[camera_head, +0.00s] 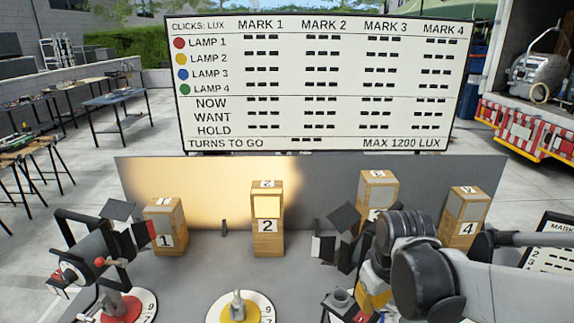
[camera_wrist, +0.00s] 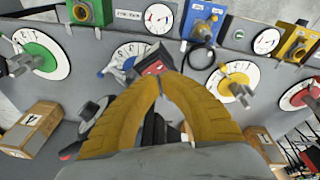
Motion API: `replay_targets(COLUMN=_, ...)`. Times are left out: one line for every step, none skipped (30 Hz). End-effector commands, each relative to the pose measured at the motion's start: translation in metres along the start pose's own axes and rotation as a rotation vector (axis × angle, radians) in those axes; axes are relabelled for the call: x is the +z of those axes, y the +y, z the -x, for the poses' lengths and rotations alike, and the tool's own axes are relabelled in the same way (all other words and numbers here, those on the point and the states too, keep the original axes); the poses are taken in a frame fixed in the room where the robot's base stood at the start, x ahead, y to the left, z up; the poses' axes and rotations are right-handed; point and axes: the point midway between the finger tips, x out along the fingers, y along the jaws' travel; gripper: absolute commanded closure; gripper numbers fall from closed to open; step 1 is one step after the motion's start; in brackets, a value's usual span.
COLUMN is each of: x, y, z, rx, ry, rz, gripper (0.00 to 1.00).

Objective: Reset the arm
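My gripper (camera_wrist: 161,78) has two yellow fingers that come together at their tips in the wrist view. Nothing clear shows held between them. A dark lamp part with a red face (camera_wrist: 153,67) shows just past the tips; I cannot tell if they touch it. In the head view my arm reaches in from the right, and the gripper is mostly hidden behind its dark links, low at right of centre.
Wooden blocks 1 (camera_head: 164,225), 2 (camera_head: 268,207) and 4 (camera_head: 467,215) stand along the grey bench, with another between. A lamp (camera_head: 92,250) is at left. Red (camera_head: 122,308) and yellow (camera_head: 239,308) dials are in front. A board (camera_head: 320,85) stands behind.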

Motion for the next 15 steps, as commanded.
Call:
replay_targets(x=0.014, y=-0.005, z=-0.010, rx=0.012, ry=0.037, rz=-0.032, gripper=1.00)
replay_targets(x=0.020, y=-0.007, z=-0.010, rx=0.020, ry=0.062, rz=-0.054, gripper=1.00)
replay_targets(x=0.027, y=-0.010, z=-0.009, rx=0.030, ry=0.095, rz=-0.083, gripper=1.00)
replay_targets(x=0.033, y=-0.012, z=-0.010, rx=0.036, ry=0.121, rz=-0.105, gripper=1.00)
replay_targets(x=0.039, y=-0.014, z=-0.011, rx=0.042, ry=0.147, rz=-0.127, gripper=1.00)
replay_targets(x=0.047, y=-0.017, z=-0.013, rx=0.049, ry=0.180, rz=-0.155, gripper=1.00)
replay_targets(x=0.053, y=-0.019, z=-0.014, rx=0.053, ry=0.205, rz=-0.177, gripper=1.00)
replay_targets(x=0.059, y=-0.021, z=-0.016, rx=0.057, ry=0.229, rz=-0.197, gripper=1.00)
replay_targets(x=0.066, y=-0.024, z=-0.019, rx=0.061, ry=0.259, rz=-0.222, gripper=1.00)
replay_targets(x=0.071, y=-0.025, z=-0.021, rx=0.063, ry=0.280, rz=-0.240, gripper=1.00)
replay_targets(x=0.076, y=-0.027, z=-0.023, rx=0.065, ry=0.301, rz=-0.256, gripper=1.00)
replay_targets(x=0.081, y=-0.029, z=-0.026, rx=0.067, ry=0.325, rz=-0.275, gripper=1.00)
replay_targets(x=0.085, y=-0.030, z=-0.028, rx=0.068, ry=0.340, rz=-0.289, gripper=1.00)
replay_targets(x=0.088, y=-0.031, z=-0.029, rx=0.069, ry=0.355, rz=-0.300, gripper=1.00)
replay_targets(x=0.091, y=-0.033, z=-0.031, rx=0.069, ry=0.370, rz=-0.313, gripper=1.00)
